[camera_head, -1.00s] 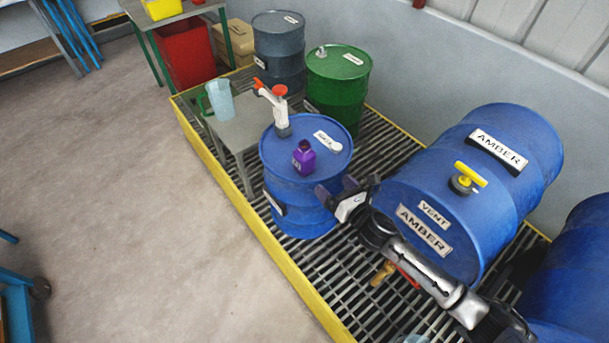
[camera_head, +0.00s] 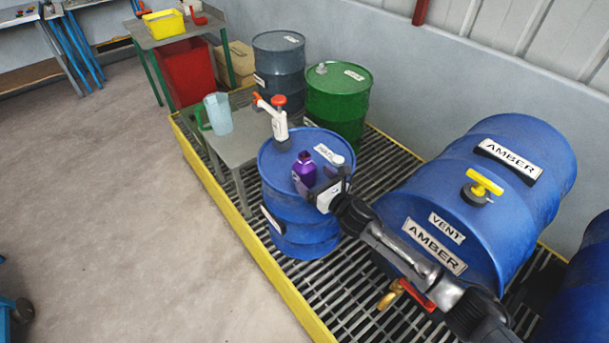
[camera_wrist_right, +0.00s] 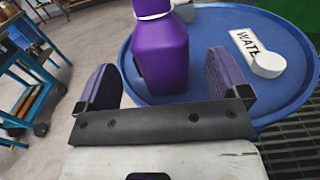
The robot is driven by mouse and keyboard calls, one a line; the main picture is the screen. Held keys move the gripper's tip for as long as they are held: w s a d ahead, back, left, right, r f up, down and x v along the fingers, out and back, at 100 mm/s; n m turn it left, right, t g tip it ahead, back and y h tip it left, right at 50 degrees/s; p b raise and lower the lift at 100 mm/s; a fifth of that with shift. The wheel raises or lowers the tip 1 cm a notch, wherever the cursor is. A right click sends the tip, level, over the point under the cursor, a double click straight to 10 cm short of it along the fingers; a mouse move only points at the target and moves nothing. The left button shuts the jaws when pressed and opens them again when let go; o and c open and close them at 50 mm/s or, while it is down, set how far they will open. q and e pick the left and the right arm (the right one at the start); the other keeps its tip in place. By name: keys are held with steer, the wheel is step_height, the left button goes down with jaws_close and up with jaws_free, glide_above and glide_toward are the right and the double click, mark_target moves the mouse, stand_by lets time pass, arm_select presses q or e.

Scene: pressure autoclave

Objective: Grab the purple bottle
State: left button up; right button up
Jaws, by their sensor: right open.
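In the right wrist view the purple bottle (camera_wrist_right: 161,55) is just ahead, between the two fingers, with gaps at both sides. Its top is cut off by the frame there. My right gripper (camera_head: 319,184) reaches in from the right at the drum top. In the wrist view my right gripper (camera_wrist_right: 160,85) is open, one finger to each side of the bottle. My left gripper is out of view.
A white pump with a red knob (camera_head: 279,118) rises from the drum behind the bottle. A lying AMBER drum (camera_head: 490,235), with a yellow valve (camera_head: 483,186), is close to my right arm. A green drum (camera_head: 338,100) stands behind.

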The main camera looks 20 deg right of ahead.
mark_target(305, 168)
steer(key=shift+w+a+f+b, duration=0.1)
steer(key=shift+w+a+b, duration=0.1)
steer(key=shift+w+b, duration=0.35)
steer(key=b+x, duration=0.1)
steer(key=x, duration=0.2)
steer(key=shift+w+b, duration=0.1)
steer(key=shift+b, duration=0.2)
steer(key=shift+w+a, duration=0.1)
steer(key=shift+w, duration=0.35)
steer(key=c, duration=1.2)
